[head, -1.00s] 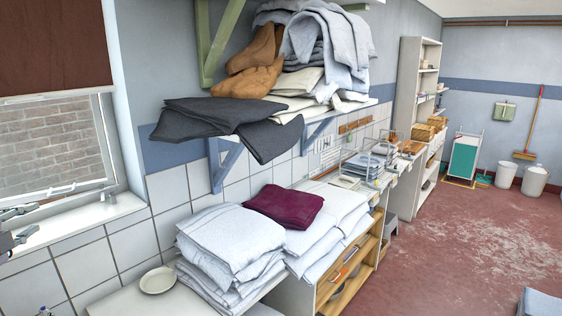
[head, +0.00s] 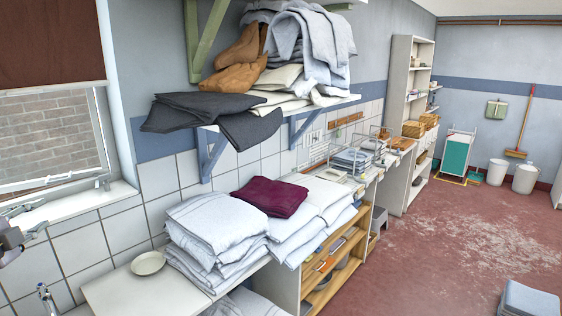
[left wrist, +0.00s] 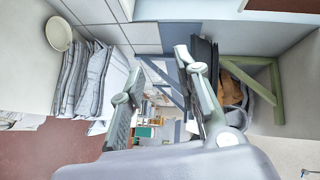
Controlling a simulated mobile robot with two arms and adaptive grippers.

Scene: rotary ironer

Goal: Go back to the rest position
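My left gripper (head: 24,222) shows only in part at the left edge of the head view, in front of the window sill. In the left wrist view my left gripper (left wrist: 158,62) has its two fingers spread apart, with nothing between them. It is open and touches nothing that I can see. My right gripper is in neither view.
A counter (head: 112,296) along the left wall bears a white plate (head: 148,263), folded white linen (head: 215,230) and a maroon cloth (head: 268,196). A wall shelf (head: 300,112) above holds more cloths. The red floor (head: 450,225) to the right is mostly clear.

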